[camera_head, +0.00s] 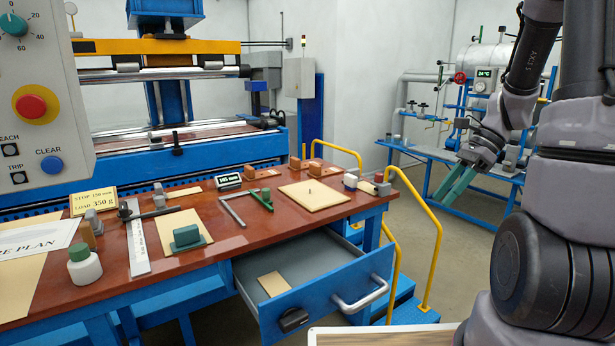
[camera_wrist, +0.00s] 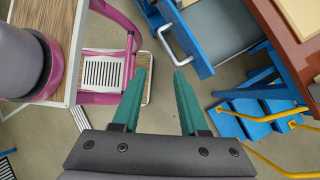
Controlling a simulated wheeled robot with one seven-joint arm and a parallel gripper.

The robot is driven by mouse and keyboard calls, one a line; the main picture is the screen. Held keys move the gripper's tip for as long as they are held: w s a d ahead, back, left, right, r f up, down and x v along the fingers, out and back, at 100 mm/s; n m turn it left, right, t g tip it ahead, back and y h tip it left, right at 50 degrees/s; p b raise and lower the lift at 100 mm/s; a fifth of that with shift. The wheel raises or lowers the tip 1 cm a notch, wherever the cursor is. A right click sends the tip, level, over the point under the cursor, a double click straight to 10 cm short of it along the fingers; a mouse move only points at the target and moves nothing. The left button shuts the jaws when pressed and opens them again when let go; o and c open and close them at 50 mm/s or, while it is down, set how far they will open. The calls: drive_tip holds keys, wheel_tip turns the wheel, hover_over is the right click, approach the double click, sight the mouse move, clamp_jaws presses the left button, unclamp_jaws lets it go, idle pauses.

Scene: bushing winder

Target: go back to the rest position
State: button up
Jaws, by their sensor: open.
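My gripper (camera_head: 457,185) hangs at the right of the head view, off the right end of the workbench and apart from it. Its two green fingers (camera_wrist: 158,97) stand apart in the wrist view, with nothing between them but grey floor behind. My dark grey arm comes down from the upper right of the head view. The gripper touches nothing that I can see.
The red-brown bench (camera_head: 240,238) has an open blue drawer (camera_head: 335,292) with a metal handle (camera_head: 362,296). Yellow handrails (camera_head: 437,240) and blue steps (camera_wrist: 255,118) stand at its right end. A blue pipework stand (camera_head: 400,147) is behind. A pink-framed table (camera_wrist: 69,50) shows in the wrist view.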

drive_tip(key=s+a+r+n+t+h, duration=0.2)
drive_tip(key=s+a+r+n+t, duration=0.1)
drive_tip(key=r+n, duration=0.4)
drive_tip(key=s+a+r+n+t+h, duration=0.3)
drive_tip(key=s+r+n+t, duration=0.2)
drive_tip(key=r, duration=0.6)
drive_tip(key=shift+s+a+r+n+t, duration=0.35)
drive_tip(key=shift+s+n, duration=0.15)
drive_tip(key=shift+n, duration=0.7)
